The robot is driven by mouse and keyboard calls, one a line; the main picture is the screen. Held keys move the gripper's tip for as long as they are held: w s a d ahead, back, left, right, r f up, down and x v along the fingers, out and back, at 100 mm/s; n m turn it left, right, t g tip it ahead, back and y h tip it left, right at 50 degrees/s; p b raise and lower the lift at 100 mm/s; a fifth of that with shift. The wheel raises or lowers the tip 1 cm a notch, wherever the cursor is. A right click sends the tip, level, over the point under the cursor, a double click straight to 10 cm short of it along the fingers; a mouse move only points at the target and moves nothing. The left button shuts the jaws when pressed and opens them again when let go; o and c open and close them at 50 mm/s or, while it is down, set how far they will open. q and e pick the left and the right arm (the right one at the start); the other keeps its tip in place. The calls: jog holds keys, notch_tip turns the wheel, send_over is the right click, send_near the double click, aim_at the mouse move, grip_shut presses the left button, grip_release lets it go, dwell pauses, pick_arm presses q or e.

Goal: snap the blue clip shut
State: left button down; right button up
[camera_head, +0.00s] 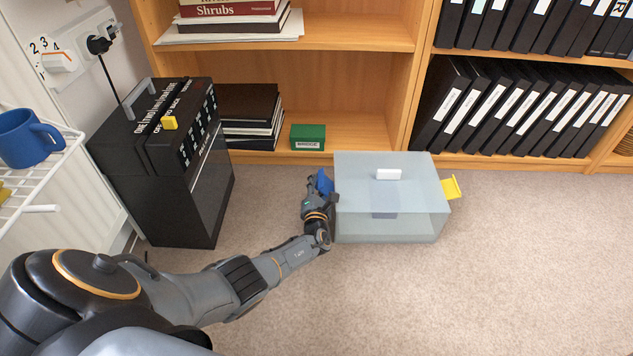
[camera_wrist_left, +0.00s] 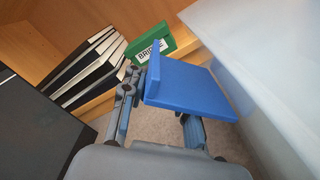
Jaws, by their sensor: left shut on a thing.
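The blue clip (camera_head: 325,182) is on the left end of a translucent grey-blue box (camera_head: 415,226). It shows large in the left wrist view (camera_wrist_left: 190,88) as a flat blue plate with a raised lip, standing out beside the box wall. My left gripper (camera_head: 317,196) is at that end of the box. In the left wrist view its fingers (camera_wrist_left: 158,112) lie on either side of the clip and are shut on it, with the plate covering part of them. Where the clip joins the box is hidden. My right gripper is not in view.
A yellow clip (camera_head: 451,187) sticks out from the box's right end. A black appliance (camera_head: 185,185) stands to the left. A green box (camera_head: 308,137) and dark books (camera_head: 250,112) sit on the low shelf behind. Carpet in front and to the right is clear.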

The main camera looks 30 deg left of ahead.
pick_arm(q)
jog(key=shift+d+r+m, duration=0.15)
jog(key=shift+d+m, duration=0.15)
jog(key=shift+m, duration=0.2)
jog(key=shift+w+d, duration=0.1)
jog(key=c, duration=1)
grip_release()
jog(key=v, duration=1.2)
